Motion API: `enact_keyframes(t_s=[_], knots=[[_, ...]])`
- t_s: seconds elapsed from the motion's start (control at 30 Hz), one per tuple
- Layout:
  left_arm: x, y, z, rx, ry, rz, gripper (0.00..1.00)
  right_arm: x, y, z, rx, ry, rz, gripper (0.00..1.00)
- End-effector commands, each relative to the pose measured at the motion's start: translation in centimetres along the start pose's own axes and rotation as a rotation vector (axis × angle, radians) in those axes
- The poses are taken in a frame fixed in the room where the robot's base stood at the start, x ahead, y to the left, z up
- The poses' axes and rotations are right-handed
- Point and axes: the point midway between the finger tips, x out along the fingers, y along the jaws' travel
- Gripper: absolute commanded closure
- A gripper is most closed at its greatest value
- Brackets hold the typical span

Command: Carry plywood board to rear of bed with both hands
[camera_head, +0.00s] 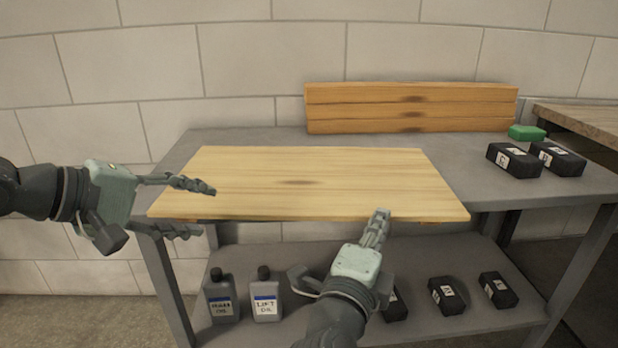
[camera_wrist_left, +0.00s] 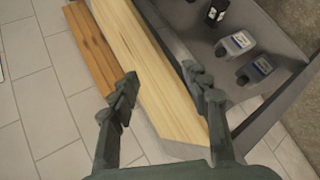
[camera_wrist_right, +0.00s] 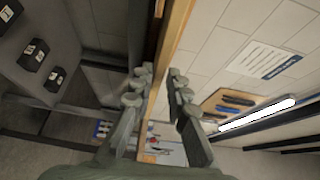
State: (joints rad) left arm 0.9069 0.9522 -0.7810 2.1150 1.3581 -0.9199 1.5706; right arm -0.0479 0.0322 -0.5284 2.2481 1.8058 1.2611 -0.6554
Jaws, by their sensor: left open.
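The plywood board (camera_head: 300,180), pale and flat, lies on the grey metal workbench, its front edge over the bench front. My left gripper (camera_head: 195,210) is open at its left end, one finger level with the top face and one lower. In the left wrist view the board's corner (camera_wrist_left: 165,90) shows between the spread fingers (camera_wrist_left: 165,95), with no clear contact. My right gripper (camera_head: 378,225) is at the front edge, right of the middle. In the right wrist view the board's edge (camera_wrist_right: 178,40) runs between its close-set fingers (camera_wrist_right: 160,85), which appear closed on it.
Stacked brown planks (camera_head: 410,108) stand at the back of the workbench (camera_head: 455,150) against the block wall. Black boxes (camera_head: 515,160) and a green item (camera_head: 526,132) sit at right. Oil bottles (camera_head: 222,297) and black boxes (camera_head: 447,295) stand on the lower shelf.

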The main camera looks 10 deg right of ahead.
Motion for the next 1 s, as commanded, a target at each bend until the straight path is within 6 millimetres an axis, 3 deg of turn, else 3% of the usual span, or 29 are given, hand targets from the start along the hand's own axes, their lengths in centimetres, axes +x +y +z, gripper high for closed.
enact_keyframes(t_s=[0.3, 0.5, 0.7, 1.0], knots=[[4.0, 0.1, 0.1, 0.000, -0.002, 0.002, 0.53, 6.1, -0.1, -0.1, -0.002, 0.002, -0.003, 0.84], [5.8, 0.0, 0.0, 0.000, 0.000, 0.000, 0.53, 9.0, -0.1, 0.0, -0.002, 0.001, -0.002, 0.84], [6.6, 0.1, 0.0, 0.001, 0.001, 0.001, 0.53, 10.2, 0.0, 0.0, -0.001, 0.000, -0.001, 0.84], [6.7, 0.0, 0.0, 0.001, 0.001, 0.001, 0.53, 10.3, 0.0, 0.0, 0.000, 0.000, 0.000, 0.84]])
